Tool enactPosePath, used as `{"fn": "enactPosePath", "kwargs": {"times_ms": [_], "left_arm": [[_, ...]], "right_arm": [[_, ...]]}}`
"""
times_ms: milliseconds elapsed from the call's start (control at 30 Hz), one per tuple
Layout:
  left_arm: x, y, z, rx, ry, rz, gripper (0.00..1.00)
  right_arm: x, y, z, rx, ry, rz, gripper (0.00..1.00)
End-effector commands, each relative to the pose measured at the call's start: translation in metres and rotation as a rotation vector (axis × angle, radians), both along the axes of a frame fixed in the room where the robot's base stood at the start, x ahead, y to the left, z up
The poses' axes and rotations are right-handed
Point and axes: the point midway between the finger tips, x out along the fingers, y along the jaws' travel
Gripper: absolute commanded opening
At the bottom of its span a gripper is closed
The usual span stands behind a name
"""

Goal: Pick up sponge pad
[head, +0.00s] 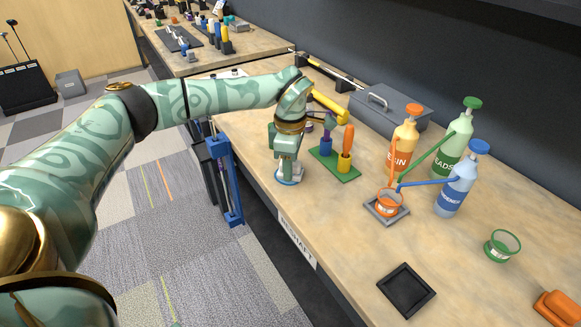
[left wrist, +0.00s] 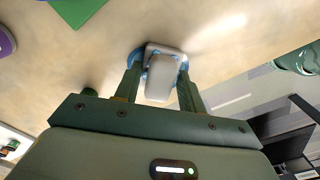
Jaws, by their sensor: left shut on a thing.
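My left gripper (head: 287,172) points down over the near edge of the bench, and its fingers (left wrist: 159,85) are shut on the sponge pad. The sponge pad (left wrist: 160,72) shows in the left wrist view as a pale grey-white block between the two fingers. A round blue dish (head: 288,182) lies just below the fingertips; part of its blue rim also shows beside the pad in the left wrist view (left wrist: 134,58). Whether the pad still touches the dish, I cannot tell. In the head view the gripper mostly hides the pad.
A green rack (head: 335,166) with tools stands right of the gripper. Beyond it are orange (head: 404,145), green (head: 455,140) and blue (head: 457,188) bottles, an orange cup (head: 389,204) and a grey toolbox (head: 385,106). A black tray (head: 406,291) lies at the front. Bench between gripper and tray is clear.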

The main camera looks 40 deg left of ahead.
Motion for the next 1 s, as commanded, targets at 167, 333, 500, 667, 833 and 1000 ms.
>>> {"fn": "enactPosePath", "kwargs": {"times_ms": [167, 333, 500, 667, 833, 1000], "left_arm": [[0.000, 0.000, 0.007, 0.000, -0.001, 0.000, 0.18], [0.000, 0.000, 0.034, 0.000, -0.004, 0.001, 0.18], [-0.029, -0.006, 0.076, 0.000, -0.007, -0.003, 0.18], [-0.070, -0.016, 0.106, -0.001, -0.001, -0.004, 0.18], [-0.108, -0.026, 0.121, -0.001, -0.001, -0.003, 0.18], [-0.130, -0.031, 0.128, 0.000, 0.001, -0.001, 0.18]], "right_arm": [[0.001, 0.000, 0.003, 0.000, -0.003, 0.000, 0.76], [0.006, 0.000, 0.016, 0.000, -0.015, 0.000, 0.76], [0.014, 0.000, 0.037, -0.001, -0.033, -0.001, 0.76], [0.019, 0.001, 0.053, 0.001, -0.046, -0.001, 0.76], [0.022, 0.001, 0.062, 0.002, -0.052, -0.001, 0.76], [0.023, 0.002, 0.066, 0.003, -0.055, -0.002, 0.76]]}}
